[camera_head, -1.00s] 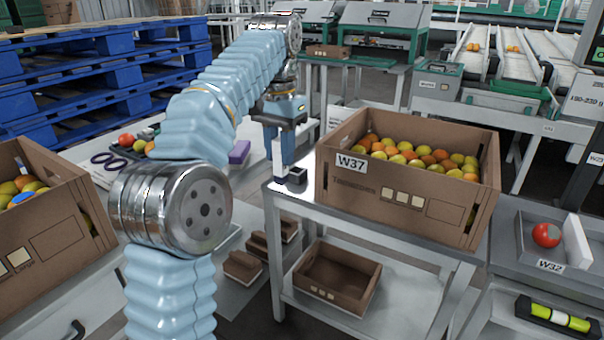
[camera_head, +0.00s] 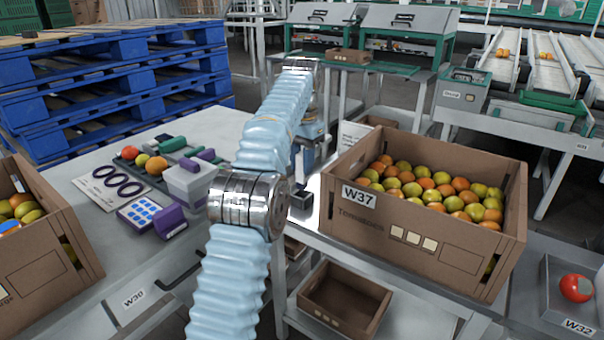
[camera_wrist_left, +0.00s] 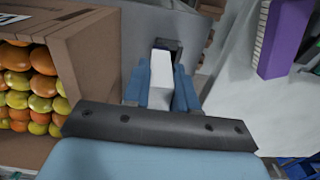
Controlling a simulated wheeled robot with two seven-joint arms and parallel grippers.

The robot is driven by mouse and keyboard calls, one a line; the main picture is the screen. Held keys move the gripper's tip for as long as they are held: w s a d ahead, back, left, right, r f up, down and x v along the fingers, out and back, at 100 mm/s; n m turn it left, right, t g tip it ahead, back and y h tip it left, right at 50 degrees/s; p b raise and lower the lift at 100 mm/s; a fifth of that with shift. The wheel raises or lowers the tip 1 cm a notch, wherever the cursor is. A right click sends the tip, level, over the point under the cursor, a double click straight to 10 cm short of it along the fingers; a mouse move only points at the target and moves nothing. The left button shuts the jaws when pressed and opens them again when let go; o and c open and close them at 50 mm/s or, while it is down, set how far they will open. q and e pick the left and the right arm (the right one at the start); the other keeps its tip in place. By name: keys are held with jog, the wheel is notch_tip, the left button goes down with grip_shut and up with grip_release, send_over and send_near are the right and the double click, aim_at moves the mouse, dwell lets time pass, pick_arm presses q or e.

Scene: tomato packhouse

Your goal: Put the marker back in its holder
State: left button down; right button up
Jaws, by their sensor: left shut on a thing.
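My left gripper (camera_head: 309,160) is shut on the white marker (camera_head: 296,160), above the near left corner of the metal stand beside the W37 crate. My arm partly hides the gripper in the head view. In the left wrist view the marker (camera_wrist_left: 161,80) lies between my two blue fingers (camera_wrist_left: 160,92), pointing away towards a dark holder (camera_wrist_left: 174,46). The small dark holder (camera_head: 301,200) stands on the stand's corner just below the gripper. I cannot tell whether the marker's tip is inside it. My right gripper is not in view.
A cardboard crate W37 (camera_head: 400,222) full of tomatoes stands close to the right of the holder. On the left table are a purple block (camera_head: 170,221), a white box (camera_head: 190,185) and a tray of produce. Blue pallets (camera_head: 110,90) stand behind.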

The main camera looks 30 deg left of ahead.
aim_at(302, 178)
pick_arm(q)
jog(key=w+f, duration=0.1)
jog(key=f, duration=0.1)
jog(key=a+f, duration=0.1)
jog(key=f, duration=0.1)
jog(key=w+f, duration=0.1)
jog(key=f, duration=0.1)
jog(key=shift+w+a, duration=0.35)
jog(key=shift+f, duration=0.45)
jog(key=c, duration=0.9)
grip_release()
